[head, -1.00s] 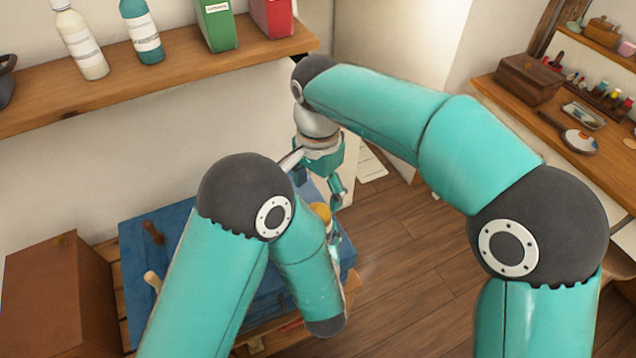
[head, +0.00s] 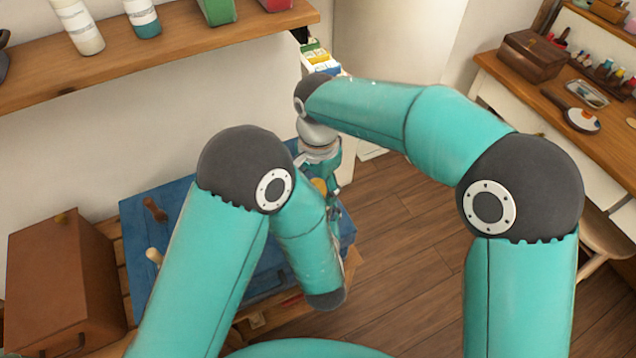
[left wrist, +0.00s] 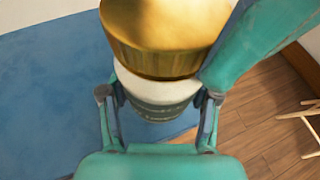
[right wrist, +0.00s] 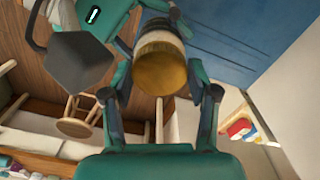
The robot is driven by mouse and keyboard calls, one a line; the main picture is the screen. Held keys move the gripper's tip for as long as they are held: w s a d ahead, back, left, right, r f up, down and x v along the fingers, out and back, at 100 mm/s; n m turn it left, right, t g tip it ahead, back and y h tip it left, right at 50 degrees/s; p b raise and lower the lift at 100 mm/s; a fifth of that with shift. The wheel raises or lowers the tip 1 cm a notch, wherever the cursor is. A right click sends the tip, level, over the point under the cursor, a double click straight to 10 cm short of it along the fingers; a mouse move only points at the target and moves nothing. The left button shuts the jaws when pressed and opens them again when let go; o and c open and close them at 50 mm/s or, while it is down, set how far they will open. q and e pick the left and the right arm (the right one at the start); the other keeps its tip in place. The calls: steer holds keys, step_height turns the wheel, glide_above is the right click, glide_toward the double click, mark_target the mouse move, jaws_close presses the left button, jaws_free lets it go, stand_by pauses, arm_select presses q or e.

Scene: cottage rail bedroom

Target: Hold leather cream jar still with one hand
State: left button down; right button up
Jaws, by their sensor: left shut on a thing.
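The leather cream jar has a gold lid (left wrist: 165,35) and a pale, labelled body (left wrist: 158,90). My left gripper (left wrist: 158,97) is shut on the body in the left wrist view, below the lid. In the right wrist view the gold lid (right wrist: 160,72) lies in front of my right gripper (right wrist: 164,95), whose fingers are spread with gaps on both sides. A teal part of my right arm (left wrist: 245,45) is close beside the lid. In the head view only a little of the lid (head: 319,185) shows; my arms hide most of the jar.
A blue surface (head: 185,225) lies on a wooden bench below, with a brown box (head: 62,285) to its left. A shelf (head: 150,82) with bottles runs along the wall. A side table (head: 520,92) stands at the right. Wooden floor (head: 410,245) is clear between them.

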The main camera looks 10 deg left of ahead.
steer(key=c, duration=0.7)
steer(key=n, duration=1)
steer(key=shift+n, duration=0.4)
steer(key=n, duration=0.6)
steer(key=shift+r, duration=0.1)
steer(key=n, duration=0.7)
steer(key=shift+w, duration=0.1)
steer(key=o, duration=1.3)
